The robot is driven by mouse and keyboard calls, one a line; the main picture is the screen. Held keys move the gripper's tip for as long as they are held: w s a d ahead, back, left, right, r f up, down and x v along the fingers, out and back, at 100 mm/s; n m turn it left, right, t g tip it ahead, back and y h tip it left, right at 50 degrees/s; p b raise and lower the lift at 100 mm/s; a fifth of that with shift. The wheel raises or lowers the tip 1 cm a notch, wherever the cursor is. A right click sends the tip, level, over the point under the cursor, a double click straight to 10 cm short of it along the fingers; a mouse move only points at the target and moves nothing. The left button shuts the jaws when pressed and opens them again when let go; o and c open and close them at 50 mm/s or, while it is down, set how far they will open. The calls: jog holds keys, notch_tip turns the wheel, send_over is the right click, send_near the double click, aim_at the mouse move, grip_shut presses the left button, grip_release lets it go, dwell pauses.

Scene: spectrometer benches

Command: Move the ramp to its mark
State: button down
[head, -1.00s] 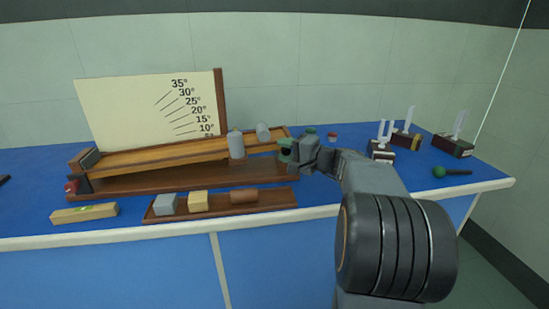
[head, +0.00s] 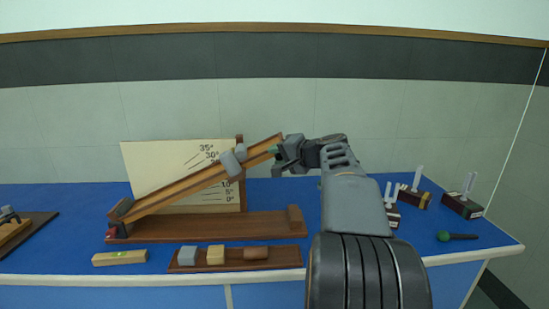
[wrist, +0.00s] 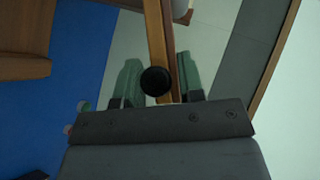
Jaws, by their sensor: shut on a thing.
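The wooden ramp (head: 195,187) is tilted in the head view, its right end raised and its left end low on a dark wooden base (head: 190,229). A cream angle board (head: 150,163) with degree marks stands behind it, and the ramp crosses in front of its marks. A grey cylinder (head: 229,163) sits on the upper part of the ramp. My gripper (head: 277,153) is at the ramp's raised right end, shut on it. In the wrist view, the ramp's end with a round black knob (wrist: 155,81) lies between the two greenish fingers.
A small tray (head: 283,264) with several blocks and a spirit level (head: 119,258) lie in front of the base. Tuning forks on boxes (head: 462,205) and a green-headed mallet (head: 456,237) stand at the right.

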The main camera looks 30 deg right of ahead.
jog(key=c, duration=0.9)
grip_release()
jog(key=v, duration=1.3)
jog(key=shift+s+d+r+b, duration=0.1)
jog(key=shift+s+b, duration=0.25)
jog(key=shift+b, duration=0.05)
